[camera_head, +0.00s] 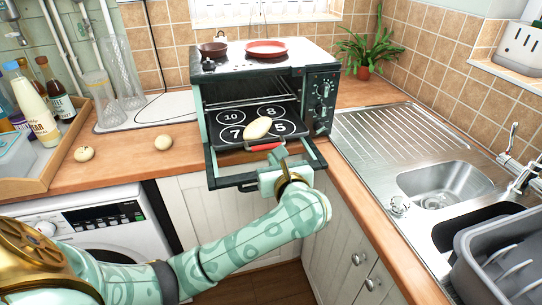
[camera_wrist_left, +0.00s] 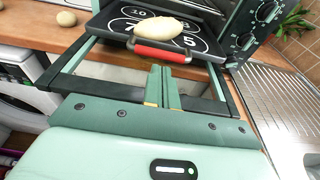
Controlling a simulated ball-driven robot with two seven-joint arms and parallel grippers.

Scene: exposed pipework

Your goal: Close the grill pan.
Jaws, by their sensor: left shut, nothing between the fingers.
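The grill pan (camera_head: 291,128) is a dark tray marked with white rings and numbers, sticking out of the front of the small oven (camera_head: 321,100). It also shows in the left wrist view (camera_wrist_left: 112,20). Its red handle (camera_wrist_left: 160,54) faces me; it shows in the head view too (camera_head: 263,147). A pale oval food item (camera_head: 257,128) lies on the pan. My left gripper (camera_head: 277,155) is shut and empty, its fingertips (camera_wrist_left: 161,72) right at the front of the red handle. I cannot tell if they touch it. My right gripper is not in view.
The oven's lowered door frame (camera_head: 232,181) projects over the counter edge, below the pan. A red pan (camera_head: 266,48) and a small brown pan (camera_head: 213,49) sit on the oven top. The sink (camera_head: 444,184) is to the right. Two round buns (camera_head: 163,142) lie on the left counter.

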